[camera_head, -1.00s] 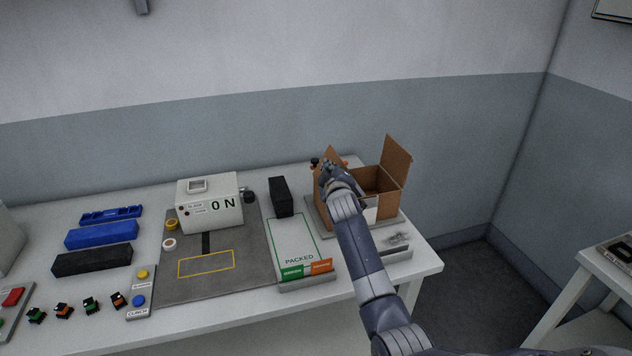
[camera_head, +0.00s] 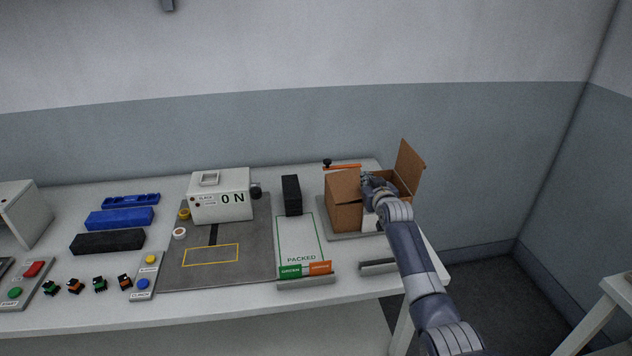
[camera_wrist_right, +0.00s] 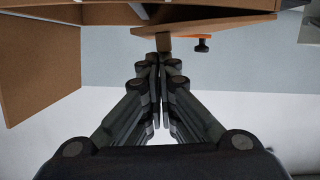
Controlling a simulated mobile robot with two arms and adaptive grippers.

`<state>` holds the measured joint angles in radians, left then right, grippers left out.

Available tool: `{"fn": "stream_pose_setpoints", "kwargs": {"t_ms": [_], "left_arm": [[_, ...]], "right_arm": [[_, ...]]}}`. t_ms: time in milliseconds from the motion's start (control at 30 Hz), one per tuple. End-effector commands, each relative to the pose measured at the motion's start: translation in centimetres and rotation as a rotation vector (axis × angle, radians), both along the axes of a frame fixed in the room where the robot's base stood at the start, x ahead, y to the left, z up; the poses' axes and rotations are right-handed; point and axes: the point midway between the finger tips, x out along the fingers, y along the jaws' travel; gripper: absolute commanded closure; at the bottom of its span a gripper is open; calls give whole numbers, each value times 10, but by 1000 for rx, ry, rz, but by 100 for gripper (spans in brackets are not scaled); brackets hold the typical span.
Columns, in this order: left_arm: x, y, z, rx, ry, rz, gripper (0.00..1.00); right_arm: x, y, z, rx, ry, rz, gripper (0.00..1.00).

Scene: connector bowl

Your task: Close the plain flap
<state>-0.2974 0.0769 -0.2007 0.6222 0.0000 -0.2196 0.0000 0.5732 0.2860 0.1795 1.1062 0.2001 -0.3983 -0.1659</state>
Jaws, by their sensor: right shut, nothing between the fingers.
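The open brown cardboard box (camera_head: 345,218) stands on a grey plate at the right end of the table, with a white label partly visible on its front. Its left flap (camera_head: 343,184) is plain brown and leans inward at a slant. Its right flap (camera_head: 410,168) stands up. My right gripper (camera_head: 370,182) is over the box opening beside the left flap. In the right wrist view my right gripper (camera_wrist_right: 157,85) is shut and empty, its tips close to a brown flap (camera_wrist_right: 205,22); contact is unclear. Another brown panel (camera_wrist_right: 40,65) hangs at left. My left gripper is out of view.
A grey bar (camera_head: 378,265) lies in front. The wall is behind the table.

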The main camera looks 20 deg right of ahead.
Motion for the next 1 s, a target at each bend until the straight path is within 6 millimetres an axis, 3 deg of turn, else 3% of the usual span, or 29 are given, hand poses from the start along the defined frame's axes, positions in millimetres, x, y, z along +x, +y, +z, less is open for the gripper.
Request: {"fn": "stream_pose_setpoints", "kwargs": {"t_ms": [367,1000], "left_arm": [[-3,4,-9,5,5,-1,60],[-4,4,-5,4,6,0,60]], "right_arm": [[-2,-6,-13,1,1,1,100],[-1,-7,-7,0,0,1,100]]}}
